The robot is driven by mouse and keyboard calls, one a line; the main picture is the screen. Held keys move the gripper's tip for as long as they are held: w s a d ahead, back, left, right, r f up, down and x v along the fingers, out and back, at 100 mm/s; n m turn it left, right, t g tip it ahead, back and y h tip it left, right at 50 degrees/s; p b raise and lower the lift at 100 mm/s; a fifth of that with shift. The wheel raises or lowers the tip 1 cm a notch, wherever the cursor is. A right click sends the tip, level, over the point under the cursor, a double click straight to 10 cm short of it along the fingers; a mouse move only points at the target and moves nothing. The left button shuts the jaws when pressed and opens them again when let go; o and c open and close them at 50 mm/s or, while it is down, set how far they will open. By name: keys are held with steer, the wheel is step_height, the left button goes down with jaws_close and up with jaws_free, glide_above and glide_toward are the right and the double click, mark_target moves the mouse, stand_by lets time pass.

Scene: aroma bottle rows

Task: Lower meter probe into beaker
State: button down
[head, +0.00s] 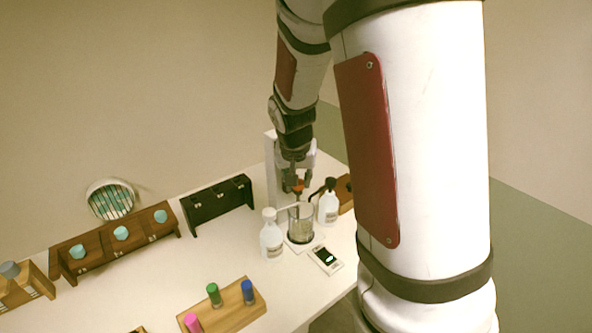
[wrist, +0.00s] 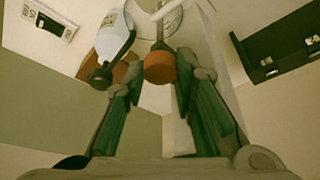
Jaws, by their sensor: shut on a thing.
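My gripper (head: 295,183) is over the glass beaker (head: 301,226), pointing down. It is shut on the meter probe, whose orange cap (wrist: 159,68) shows between the fingers in the wrist view; a little orange (head: 299,187) shows in the head view. The probe's thin grey shaft runs from the cap toward the beaker (wrist: 172,22). I cannot tell how far its tip is inside the glass. The beaker stands upright on a pale base. The meter (head: 326,259), a small white box with a lit display, lies in front of it and also shows in the wrist view (wrist: 50,20).
White wash bottles stand close on the left (head: 271,238) and right (head: 328,208) of the beaker. A white stand (head: 270,172) rises behind. A black rack (head: 218,203), wooden rack (head: 100,255) and vial block (head: 232,317) are further left. Table between them is clear.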

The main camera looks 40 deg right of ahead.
steer(key=shift+r, duration=0.1)
steer(key=c, duration=1.3)
jaws_free()
steer(key=v, duration=1.2)
